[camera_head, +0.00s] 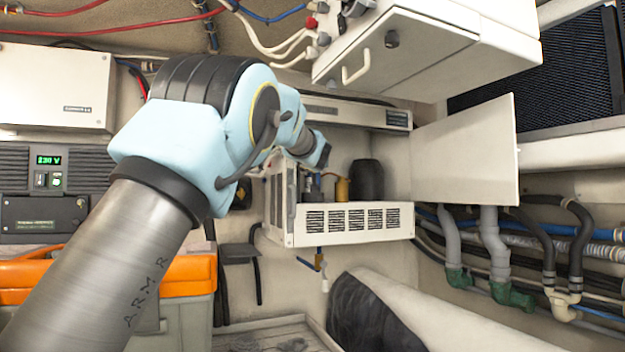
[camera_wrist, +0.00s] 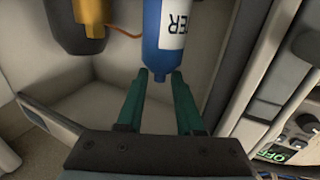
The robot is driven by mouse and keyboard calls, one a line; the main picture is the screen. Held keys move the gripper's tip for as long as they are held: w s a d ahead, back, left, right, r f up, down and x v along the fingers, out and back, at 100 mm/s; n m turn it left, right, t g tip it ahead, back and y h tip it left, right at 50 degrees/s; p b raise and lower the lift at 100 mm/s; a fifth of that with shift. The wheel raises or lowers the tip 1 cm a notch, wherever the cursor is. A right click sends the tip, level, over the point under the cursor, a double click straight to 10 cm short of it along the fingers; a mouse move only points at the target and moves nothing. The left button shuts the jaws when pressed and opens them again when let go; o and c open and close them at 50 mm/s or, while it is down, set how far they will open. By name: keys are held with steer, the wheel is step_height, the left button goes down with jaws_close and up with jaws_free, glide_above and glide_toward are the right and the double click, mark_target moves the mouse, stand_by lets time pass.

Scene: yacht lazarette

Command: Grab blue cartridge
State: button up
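The blue cartridge (camera_wrist: 158,50) hangs at the top middle of the wrist view, with a white label showing upside-down letters. Its narrow lower end points at my gripper (camera_wrist: 161,75). My gripper's two green fingers are apart, with their tips on either side of that narrow end. I cannot tell whether they touch it. In the head view my gripper (camera_head: 322,155) reaches into the open white cabinet (camera_head: 350,238), and my arm hides most of the cartridge.
A brass-coloured fitting (camera_head: 342,188) and a dark rounded canister (camera_head: 367,180) stand right of the cartridge in the cabinet. The open cabinet door (camera_head: 465,155) is at right. A slotted front wall and a white overhead box (camera_head: 400,50) bound the space.

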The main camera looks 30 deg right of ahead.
jaws_close()
stand_by(0.3)
stand_by(1.2)
